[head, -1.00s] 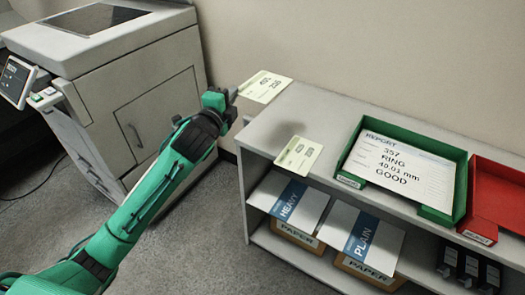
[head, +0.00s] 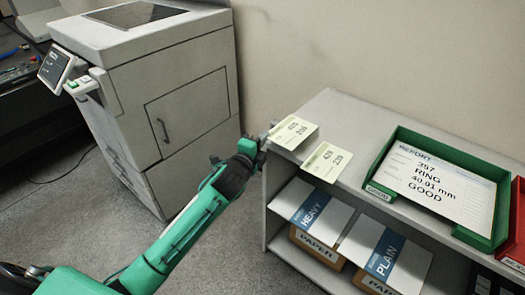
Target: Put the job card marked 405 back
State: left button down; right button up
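A pale card (head: 293,132), whose upper number looks like 405, is at the left end of the grey shelf unit's top (head: 330,110). My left gripper (head: 266,136) is at this card's left edge and appears shut on it. The card is at or just above the shelf top; I cannot tell if it touches. A second pale card (head: 327,161) lies beside it near the front edge, its small numbers hard to read. My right gripper is not in view.
A green tray (head: 383,193) holds a report sheet (head: 440,180); a red tray (head: 516,235) stands to its right. Paper boxes marked HEAVY (head: 312,212) and PLAIN (head: 385,255) sit below. A large grey machine (head: 170,95) stands at left, with open floor before the shelf.

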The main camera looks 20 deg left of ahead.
pick_arm(q)
notch_tip(320, 180, down, 4)
jog(key=shift+f+b, duration=0.1)
jog(key=shift+b, duration=0.2)
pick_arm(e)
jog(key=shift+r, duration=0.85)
pick_arm(q)
jog(key=shift+f, duration=0.15)
jog(key=c, duration=1.7)
grip_release()
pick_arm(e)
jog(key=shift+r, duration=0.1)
